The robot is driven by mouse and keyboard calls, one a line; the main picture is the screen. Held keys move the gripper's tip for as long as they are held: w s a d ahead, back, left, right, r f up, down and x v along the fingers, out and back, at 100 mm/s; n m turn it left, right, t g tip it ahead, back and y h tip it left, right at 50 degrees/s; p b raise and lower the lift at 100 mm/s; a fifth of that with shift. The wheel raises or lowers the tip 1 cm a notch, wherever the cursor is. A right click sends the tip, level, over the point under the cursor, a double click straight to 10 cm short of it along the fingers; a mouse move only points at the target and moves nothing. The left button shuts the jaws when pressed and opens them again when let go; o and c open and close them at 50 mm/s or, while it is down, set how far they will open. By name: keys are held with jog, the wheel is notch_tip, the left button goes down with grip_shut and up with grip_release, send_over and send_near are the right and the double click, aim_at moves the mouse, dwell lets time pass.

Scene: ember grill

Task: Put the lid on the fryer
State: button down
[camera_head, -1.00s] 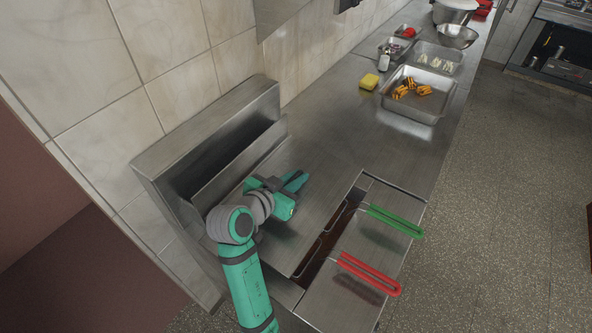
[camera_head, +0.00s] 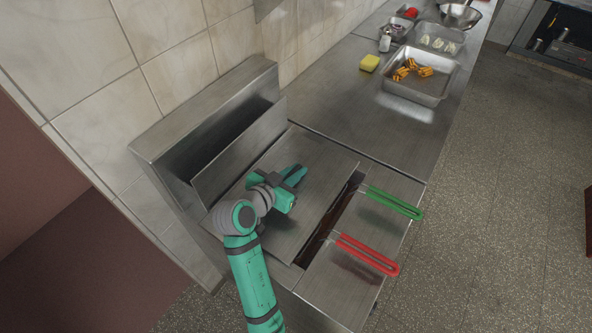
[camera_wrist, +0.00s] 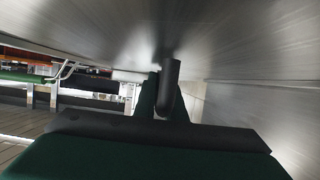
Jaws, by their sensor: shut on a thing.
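The lid (camera_head: 315,205) is a broad brushed-steel plate over the left part of the fryer. My gripper (camera_head: 297,175) is above the plate in the head view, its fingers pointing up and right. In the wrist view my gripper (camera_wrist: 165,95) is shut on a dark rod-like handle (camera_wrist: 170,78), with the lid's steel surface (camera_wrist: 215,40) close beyond. The fryer (camera_head: 345,285) has a dark slot open along the lid's right edge. I cannot tell whether the lid touches the fryer all round. My gripper hides the handle in the head view.
Green (camera_head: 395,203) and red (camera_head: 368,255) basket handles stick out at the fryer's right side. A steel backsplash (camera_head: 160,135) stands on the left. A yellow sponge (camera_head: 369,62) and a steel tray (camera_head: 432,88) of food lie farther back. The counter (camera_head: 330,105) between is clear.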

jog(key=shift+f, duration=0.35)
jog(key=c, duration=1.7)
grip_release()
jog(key=shift+c, duration=0.2)
jog(key=v, duration=1)
jog(key=shift+s+a, duration=0.25)
jog(key=shift+s, duration=0.1)
